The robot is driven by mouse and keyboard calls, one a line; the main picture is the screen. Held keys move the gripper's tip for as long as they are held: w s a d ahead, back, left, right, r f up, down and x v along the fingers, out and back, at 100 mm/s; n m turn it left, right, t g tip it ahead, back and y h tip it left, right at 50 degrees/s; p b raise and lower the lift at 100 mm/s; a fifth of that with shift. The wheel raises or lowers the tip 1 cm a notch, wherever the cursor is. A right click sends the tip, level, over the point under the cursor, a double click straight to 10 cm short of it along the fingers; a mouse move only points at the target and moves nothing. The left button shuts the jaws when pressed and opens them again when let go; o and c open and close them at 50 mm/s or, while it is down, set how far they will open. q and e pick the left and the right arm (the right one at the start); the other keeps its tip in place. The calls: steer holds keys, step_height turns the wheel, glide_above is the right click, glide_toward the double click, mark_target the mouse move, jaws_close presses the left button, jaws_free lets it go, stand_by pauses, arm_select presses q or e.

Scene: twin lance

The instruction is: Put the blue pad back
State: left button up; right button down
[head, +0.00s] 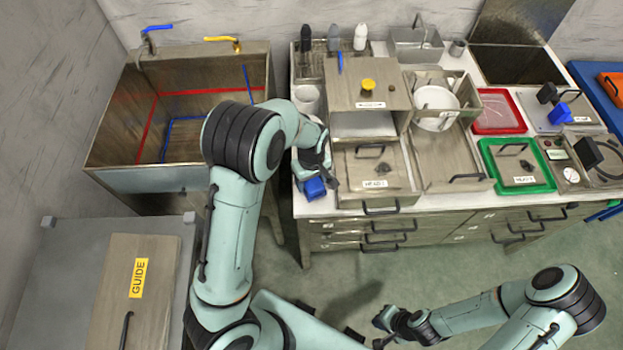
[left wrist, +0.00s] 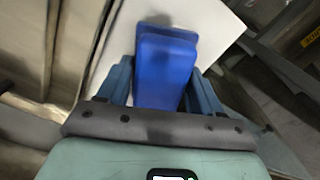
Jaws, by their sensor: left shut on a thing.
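The blue pad (head: 315,188) is at the front left corner of the white counter in the head view. My left gripper (head: 316,180) is shut on it. In the left wrist view the blue pad (left wrist: 165,68) stands out between the two blue fingers (left wrist: 160,88), over a pale surface. I cannot tell whether the pad touches the counter. My right gripper (head: 380,331) is low in front of the drawers, over the floor, with its dark fingertips apart and nothing seen between them. Another blue block (head: 560,113) sits on a grey plate at the right.
Red (head: 498,110) and green (head: 489,160) trays lie further right. A sink (head: 125,110) is at left.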

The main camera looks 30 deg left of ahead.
arm_select(q)
steer(key=shift+f, duration=0.2)
steer(key=o, duration=1)
steer(key=shift+r, duration=0.1)
arm_select(e)
steer(key=shift+s+f, duration=0.1)
arm_select(q)
steer(key=shift+w+r, duration=0.1)
steer(key=shift+r, duration=0.45)
step_height(320, 180, up, 11)
steer(key=shift+r+p, duration=0.15)
steer(key=shift+p, duration=0.5)
arm_select(e)
steer(key=shift+w+r, duration=0.9)
steer(key=shift+r, duration=0.05)
